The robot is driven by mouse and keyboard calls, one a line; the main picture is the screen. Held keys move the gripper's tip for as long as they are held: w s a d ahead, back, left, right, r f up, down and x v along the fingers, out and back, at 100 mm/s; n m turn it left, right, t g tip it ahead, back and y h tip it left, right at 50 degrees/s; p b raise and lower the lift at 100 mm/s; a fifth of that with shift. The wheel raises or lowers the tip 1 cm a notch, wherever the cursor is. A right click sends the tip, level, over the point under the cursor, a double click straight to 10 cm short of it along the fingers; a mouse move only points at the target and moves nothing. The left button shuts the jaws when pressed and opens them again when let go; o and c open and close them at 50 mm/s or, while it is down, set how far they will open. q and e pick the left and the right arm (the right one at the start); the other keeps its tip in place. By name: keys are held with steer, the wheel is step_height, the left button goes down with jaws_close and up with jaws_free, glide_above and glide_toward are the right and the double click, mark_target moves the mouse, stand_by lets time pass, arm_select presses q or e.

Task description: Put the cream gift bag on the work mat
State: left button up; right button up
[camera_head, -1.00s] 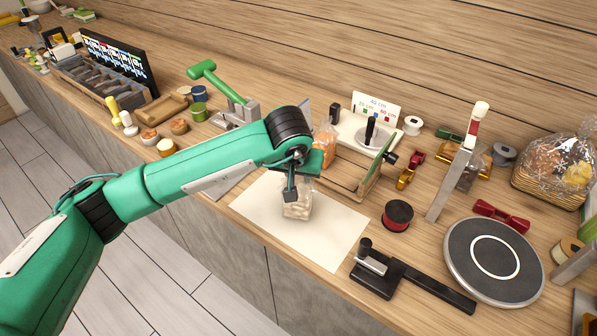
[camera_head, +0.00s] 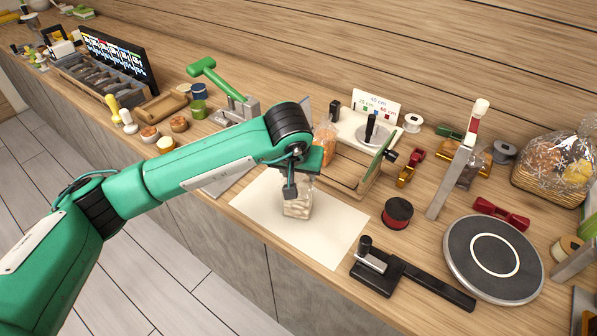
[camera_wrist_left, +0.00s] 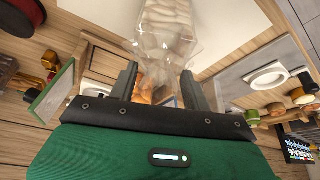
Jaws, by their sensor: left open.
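The cream gift bag (camera_head: 297,208), a clear wrap with pale contents, stands on the white work mat (camera_head: 340,235), near its back middle. My left gripper (camera_head: 291,187) is at the top of the bag, and the arm hides part of it. In the left wrist view the bag (camera_wrist_left: 172,22) lies just beyond the fingertips, its clear gathered top reaching towards the gap between them. The left gripper (camera_wrist_left: 158,74) is open there, its two dark fingers apart on either side of that top. My right gripper is not in view.
Behind the mat are a wooden tray (camera_head: 342,186) and an orange-filled bag (camera_head: 325,139). A red spool (camera_head: 397,213), a black tool (camera_head: 380,274) and a dark round turntable (camera_head: 462,250) stand to the right. The mat's front part is clear.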

arm_select(q)
steer(key=b+v, duration=0.2)
steer(key=v, duration=0.9)
steer(key=shift+s, duration=0.2)
steer(key=shift+r, duration=0.1)
